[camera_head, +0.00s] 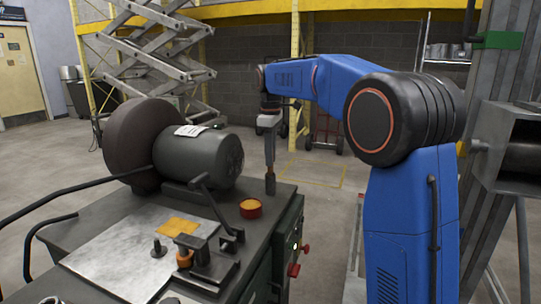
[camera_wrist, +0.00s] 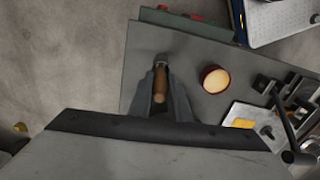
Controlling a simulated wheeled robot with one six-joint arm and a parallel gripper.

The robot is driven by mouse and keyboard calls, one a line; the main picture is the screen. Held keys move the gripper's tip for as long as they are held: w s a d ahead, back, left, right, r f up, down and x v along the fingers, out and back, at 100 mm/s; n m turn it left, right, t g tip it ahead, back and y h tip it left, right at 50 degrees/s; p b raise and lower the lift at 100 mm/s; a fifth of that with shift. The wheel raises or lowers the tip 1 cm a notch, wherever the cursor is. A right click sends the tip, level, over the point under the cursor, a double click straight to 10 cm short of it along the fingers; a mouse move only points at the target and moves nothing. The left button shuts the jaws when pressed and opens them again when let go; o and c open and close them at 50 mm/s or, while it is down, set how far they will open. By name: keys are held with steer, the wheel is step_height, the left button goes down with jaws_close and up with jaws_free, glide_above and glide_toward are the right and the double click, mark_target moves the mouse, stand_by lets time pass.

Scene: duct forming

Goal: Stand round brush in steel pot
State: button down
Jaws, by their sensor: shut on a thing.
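My gripper (camera_head: 270,168) points straight down over the far right corner of the dark machine bench. It is shut on the round brush (camera_wrist: 160,88), whose brown wooden handle shows between the fingers in the wrist view, with a grey end beyond them. In the head view the brush (camera_head: 270,184) is a short dark brown piece below the fingers, close to the bench top; I cannot tell whether it touches. I cannot pick out the steel pot for certain in either view; round objects at the bottom edge of the head view are cut off.
A red round tin (camera_head: 250,208) stands just in front of the brush; it also shows in the wrist view (camera_wrist: 214,79). A grey motor with a large disc (camera_head: 200,155) is left of my gripper. A metal plate (camera_head: 115,258) with clamps lies nearer.

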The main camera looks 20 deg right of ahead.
steer(key=shift+f, duration=0.15)
steer(key=c, duration=1.6)
jaws_free()
steer(key=shift+o, duration=0.2)
step_height(320, 180, up, 18)
steer(key=shift+s+f, duration=0.15)
steer(key=shift+f, duration=0.1)
